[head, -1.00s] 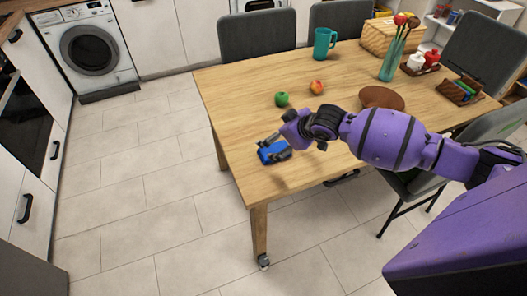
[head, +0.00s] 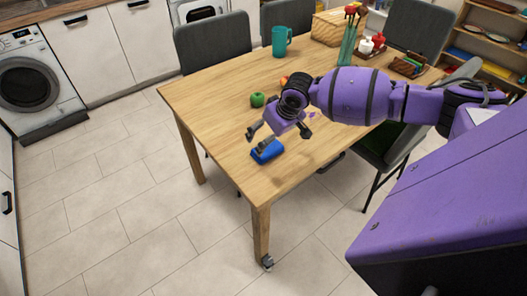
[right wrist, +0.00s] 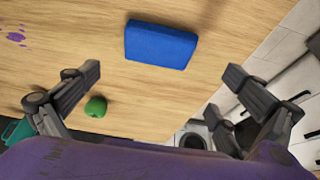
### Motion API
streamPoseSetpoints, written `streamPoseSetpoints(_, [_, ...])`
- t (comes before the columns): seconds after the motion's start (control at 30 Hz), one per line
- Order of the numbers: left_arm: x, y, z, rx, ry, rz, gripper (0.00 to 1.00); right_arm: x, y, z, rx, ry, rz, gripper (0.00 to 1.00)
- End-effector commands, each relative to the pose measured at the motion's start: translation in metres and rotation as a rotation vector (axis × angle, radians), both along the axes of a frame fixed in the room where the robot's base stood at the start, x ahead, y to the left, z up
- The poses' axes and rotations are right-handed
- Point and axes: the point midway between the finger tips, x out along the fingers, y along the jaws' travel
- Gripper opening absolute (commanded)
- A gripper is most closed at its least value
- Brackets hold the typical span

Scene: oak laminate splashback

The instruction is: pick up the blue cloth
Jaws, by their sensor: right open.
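The blue cloth (head: 267,151) is a small folded block lying flat on the wooden table (head: 215,115), close to its near edge. In the right wrist view the cloth (right wrist: 160,45) shows whole, ahead of the fingertips. My right gripper (head: 279,135) is over the table beside and above the cloth. One of its fingers overlaps the cloth's far edge in the head view. In the right wrist view the fingers (right wrist: 164,74) are spread wide with nothing between them. My left gripper is in neither view.
A green apple (head: 257,100) and a partly hidden second fruit (head: 284,81) lie beyond the gripper. A teal mug (head: 281,42), a vase (head: 347,45) and a basket (head: 335,28) stand farther back. Grey chairs (head: 212,45) surround the table. The table's left side is clear.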

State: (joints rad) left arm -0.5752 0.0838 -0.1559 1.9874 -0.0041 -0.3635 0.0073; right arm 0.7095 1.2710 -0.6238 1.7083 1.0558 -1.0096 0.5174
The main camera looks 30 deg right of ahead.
Motion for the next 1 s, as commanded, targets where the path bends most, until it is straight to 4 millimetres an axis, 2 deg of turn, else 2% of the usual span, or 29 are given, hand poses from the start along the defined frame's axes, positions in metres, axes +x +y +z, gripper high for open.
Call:
streamPoseSetpoints(0.5, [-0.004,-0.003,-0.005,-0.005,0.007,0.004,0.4,0.017,0.002,-0.066,0.001,-0.002,0.001,1.0])
streamPoseSetpoints(0.8, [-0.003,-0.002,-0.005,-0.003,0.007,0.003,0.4,0.019,0.001,-0.07,0.0,-0.004,0.002,1.0])
streamPoseSetpoints(1.0, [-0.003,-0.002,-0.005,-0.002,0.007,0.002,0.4,0.019,0.001,-0.07,-0.001,-0.003,0.002,0.75])
